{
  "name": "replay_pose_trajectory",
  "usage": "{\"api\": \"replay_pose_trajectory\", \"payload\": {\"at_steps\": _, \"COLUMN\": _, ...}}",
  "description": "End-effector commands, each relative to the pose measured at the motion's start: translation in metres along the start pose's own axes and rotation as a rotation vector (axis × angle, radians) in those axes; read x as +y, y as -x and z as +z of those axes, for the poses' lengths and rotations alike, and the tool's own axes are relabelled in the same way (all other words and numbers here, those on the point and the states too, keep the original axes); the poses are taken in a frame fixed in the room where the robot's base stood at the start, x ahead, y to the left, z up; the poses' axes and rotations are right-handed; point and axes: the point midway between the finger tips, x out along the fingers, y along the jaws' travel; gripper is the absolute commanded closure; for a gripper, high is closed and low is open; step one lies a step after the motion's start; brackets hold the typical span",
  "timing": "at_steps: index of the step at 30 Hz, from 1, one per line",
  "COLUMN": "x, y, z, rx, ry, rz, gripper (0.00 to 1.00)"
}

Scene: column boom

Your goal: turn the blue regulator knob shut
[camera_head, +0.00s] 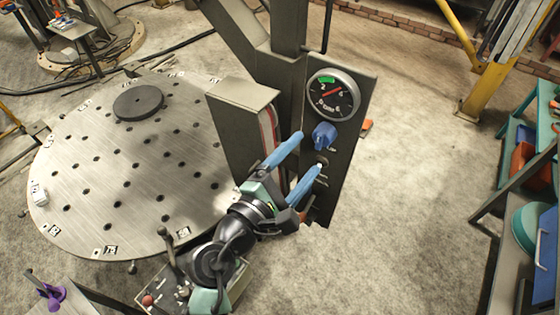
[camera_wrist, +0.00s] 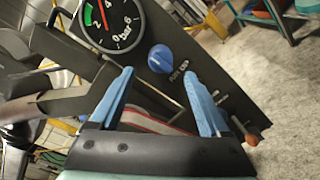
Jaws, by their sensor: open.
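The blue regulator knob (camera_head: 324,135) is on the dark upright panel (camera_head: 352,128), just below a round pressure gauge (camera_head: 333,95). The gauge has a red needle and a green band. In the wrist view the knob (camera_wrist: 160,58) lies beyond and between the fingertips, near the top. My gripper (camera_head: 310,151) is open and empty, with two blue fingers pointing up toward the panel. In the wrist view my gripper (camera_wrist: 160,72) shows a wide gap between its fingers. The fingers appear apart from the knob. The knob's far side is hidden.
A grey box (camera_head: 240,95) stands left of the panel, beside my fingers. A round perforated metal table (camera_head: 120,175) with a dark disc (camera_head: 138,102) is at left. A shelf with coloured bins (camera_head: 525,165) is at right. Open concrete floor (camera_head: 420,200) lies between panel and shelf.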

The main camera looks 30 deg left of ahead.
Motion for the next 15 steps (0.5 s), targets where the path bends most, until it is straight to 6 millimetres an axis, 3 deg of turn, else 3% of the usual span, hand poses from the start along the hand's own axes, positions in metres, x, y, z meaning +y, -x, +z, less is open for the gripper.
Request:
{"api": "replay_pose_trajectory", "payload": {"at_steps": 6, "x": -0.003, "y": 0.045, "z": -0.003, "rx": 0.004, "ry": -0.002, "rz": 0.002, "gripper": 0.2}}
{"api": "replay_pose_trajectory", "payload": {"at_steps": 15, "x": 0.0, "y": 0.071, "z": 0.0, "rx": 0.0, "ry": 0.001, "rz": 0.002, "gripper": 0.2}}
